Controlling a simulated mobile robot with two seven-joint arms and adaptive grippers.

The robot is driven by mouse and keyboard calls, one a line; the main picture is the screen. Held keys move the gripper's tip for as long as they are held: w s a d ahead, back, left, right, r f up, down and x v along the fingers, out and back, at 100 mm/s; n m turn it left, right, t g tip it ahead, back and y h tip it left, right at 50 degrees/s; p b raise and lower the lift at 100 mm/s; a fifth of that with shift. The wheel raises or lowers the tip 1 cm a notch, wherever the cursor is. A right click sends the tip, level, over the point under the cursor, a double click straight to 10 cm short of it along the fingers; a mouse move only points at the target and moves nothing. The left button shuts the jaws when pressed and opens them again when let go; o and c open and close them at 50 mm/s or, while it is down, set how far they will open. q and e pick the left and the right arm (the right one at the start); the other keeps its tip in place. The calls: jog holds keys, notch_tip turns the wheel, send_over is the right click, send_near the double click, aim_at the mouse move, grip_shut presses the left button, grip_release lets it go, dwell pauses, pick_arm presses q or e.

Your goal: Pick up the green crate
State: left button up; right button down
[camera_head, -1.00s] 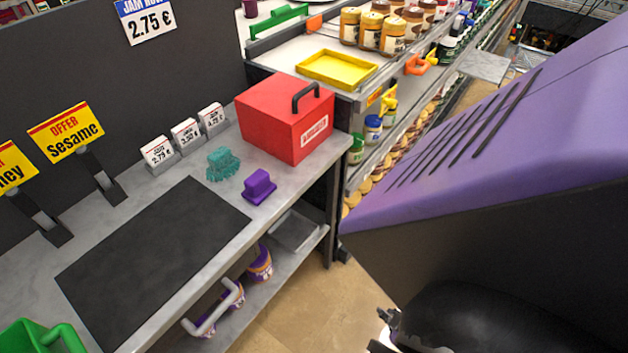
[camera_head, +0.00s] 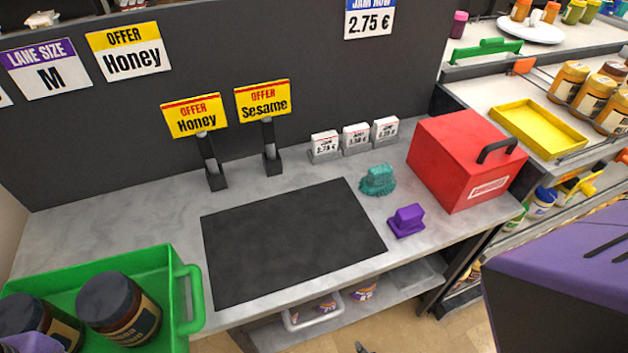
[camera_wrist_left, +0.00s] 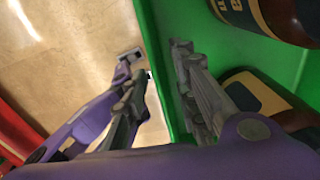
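The green crate (camera_head: 165,262) stands at the bottom left of the head view, partly cut off, on the near left of the counter. It has a handle on its right side and holds jars with dark lids (camera_head: 118,305). In the left wrist view, the crate's green wall (camera_wrist_left: 165,25) runs between the fingers of my left gripper (camera_wrist_left: 156,62). The fingers are apart, one over the crate side and one on the outer side over the floor. I cannot tell whether they touch the wall. Of my right gripper, only a small dark tip (camera_head: 362,347) shows at the bottom edge.
The counter (camera_head: 105,215) carries a black mat (camera_head: 290,240), a teal brush-like item (camera_head: 378,180), a purple item (camera_head: 407,220) and a red box (camera_head: 450,160). Price signs stand along the back panel. A yellow tray (camera_head: 540,128) lies on the right shelf. My purple right arm fills the lower right.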

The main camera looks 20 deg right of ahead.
pick_arm(q)
notch_tip(320, 180, down, 3)
jog(key=shift+a+f, duration=0.1)
jog(key=shift+c, duration=0.4)
grip_shut()
pick_arm(e)
jog(key=shift+s+d+f, duration=0.15)
jog(key=shift+s+f, duration=0.05)
jog(key=shift+s, duration=0.3)
jog(key=shift+s+d+f, duration=0.1)
jog(key=shift+s+f, duration=0.1)
jog(key=shift+s, duration=0.25)
